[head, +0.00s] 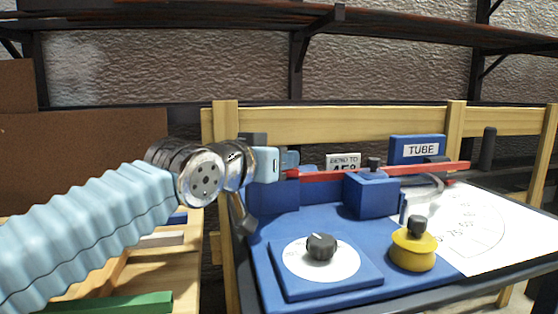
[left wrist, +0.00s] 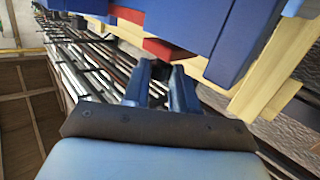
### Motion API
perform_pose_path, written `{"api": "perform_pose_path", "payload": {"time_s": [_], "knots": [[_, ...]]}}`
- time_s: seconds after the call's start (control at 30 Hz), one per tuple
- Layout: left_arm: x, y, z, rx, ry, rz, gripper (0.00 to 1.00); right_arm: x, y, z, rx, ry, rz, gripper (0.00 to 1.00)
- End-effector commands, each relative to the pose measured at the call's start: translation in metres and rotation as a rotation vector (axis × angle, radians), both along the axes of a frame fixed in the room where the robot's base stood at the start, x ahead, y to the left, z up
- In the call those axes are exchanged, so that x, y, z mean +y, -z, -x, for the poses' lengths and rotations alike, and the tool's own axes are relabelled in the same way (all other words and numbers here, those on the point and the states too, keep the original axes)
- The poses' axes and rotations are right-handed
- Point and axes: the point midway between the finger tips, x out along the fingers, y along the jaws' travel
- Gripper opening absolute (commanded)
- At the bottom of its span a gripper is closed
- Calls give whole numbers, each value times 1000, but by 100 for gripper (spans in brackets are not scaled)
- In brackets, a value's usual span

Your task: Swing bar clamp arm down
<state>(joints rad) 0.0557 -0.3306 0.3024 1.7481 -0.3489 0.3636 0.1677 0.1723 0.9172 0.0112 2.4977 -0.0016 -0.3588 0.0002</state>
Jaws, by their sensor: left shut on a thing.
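The red bar clamp arm (head: 425,169) lies nearly level across the blue fixture, passing over a blue block (head: 370,196) with a black knob (head: 374,164). My left gripper (head: 289,163) is at the arm's left end. In the left wrist view its blue fingers (left wrist: 162,85) are shut on a dark end piece, with the red bar (left wrist: 157,48) just beyond it. The fingers hide part of this end in the head view. A bent clear tube (head: 428,186) shows near the bar's right end. My right gripper is not in view.
A dial (head: 320,247) and a yellow knob (head: 413,249) stand on the blue base (head: 265,262). A blue "TUBE" block (head: 417,150) and a "BEND TO 45°" sign (head: 343,162) are behind. A white angle chart (head: 500,240) lies at right.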

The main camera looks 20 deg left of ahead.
Motion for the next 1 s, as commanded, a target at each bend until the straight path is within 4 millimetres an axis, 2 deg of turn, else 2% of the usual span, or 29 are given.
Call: {"api": "perform_pose_path", "payload": {"time_s": [0.67,0.7,0.83,1.0], "knots": [[-2,5,1,-48,2,-39,0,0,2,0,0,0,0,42],[-2,5,1,-47,2,-39,30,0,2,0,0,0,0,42],[-2,5,1,-48,1,-39,50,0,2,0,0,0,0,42],[-1,4,1,-49,1,-39,52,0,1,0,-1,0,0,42]]}}
